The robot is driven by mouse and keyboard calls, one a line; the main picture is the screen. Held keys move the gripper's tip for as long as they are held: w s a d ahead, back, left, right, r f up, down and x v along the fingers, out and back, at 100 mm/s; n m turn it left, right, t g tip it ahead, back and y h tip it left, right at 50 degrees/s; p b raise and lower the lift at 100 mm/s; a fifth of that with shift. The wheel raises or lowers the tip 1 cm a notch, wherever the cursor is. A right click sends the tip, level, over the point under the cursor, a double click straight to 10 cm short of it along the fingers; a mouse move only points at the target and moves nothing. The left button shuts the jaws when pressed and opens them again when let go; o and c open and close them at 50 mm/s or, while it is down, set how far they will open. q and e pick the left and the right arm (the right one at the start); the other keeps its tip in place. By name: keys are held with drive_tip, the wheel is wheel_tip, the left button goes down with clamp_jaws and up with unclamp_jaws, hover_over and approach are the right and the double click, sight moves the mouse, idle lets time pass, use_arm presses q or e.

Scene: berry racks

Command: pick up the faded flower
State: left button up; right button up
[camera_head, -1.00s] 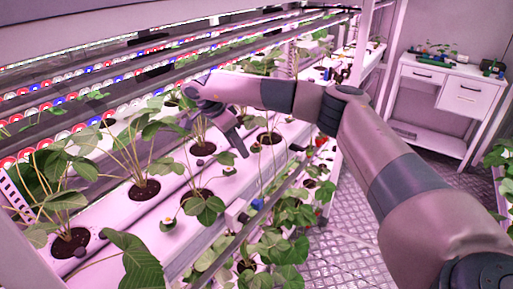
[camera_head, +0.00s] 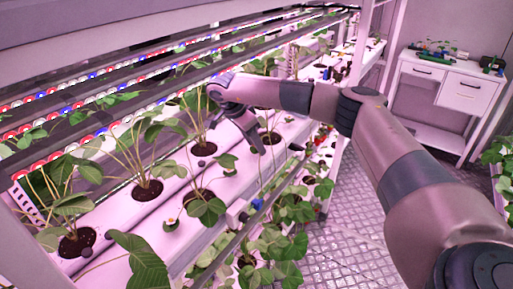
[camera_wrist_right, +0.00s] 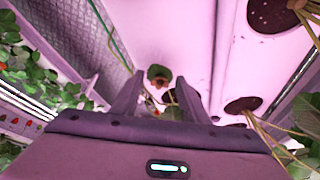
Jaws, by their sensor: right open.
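A small flower head with a brownish-orange centre and green leaflets (camera_wrist_right: 159,75) shows in the right wrist view, just beyond and between my fingertips. It lies over the pale planting channel, and its stem is not clear. A small pale flower with a yellowish centre (camera_head: 172,224) shows in the head view on the front channel, left of a potted plant; I cannot tell whether it is the same one. My right gripper (camera_head: 238,137) is open and empty above the channels; its two fingers also show in the wrist view (camera_wrist_right: 157,92). My left gripper is not in view.
Strawberry plants stand in round holes (camera_head: 147,190) along the pale channels (camera_head: 118,212). Leaves (camera_head: 290,245) hang over the front edge. Another planting hole (camera_wrist_right: 243,105) lies right of my fingers in the wrist view. A white cabinet (camera_head: 462,92) stands at the back right, beyond open floor.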

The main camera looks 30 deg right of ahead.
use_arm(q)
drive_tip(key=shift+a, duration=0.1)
use_arm(e)
drive_tip(key=c, duration=0.9)
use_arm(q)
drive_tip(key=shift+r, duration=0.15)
use_arm(e)
drive_tip(key=shift+r, duration=0.2)
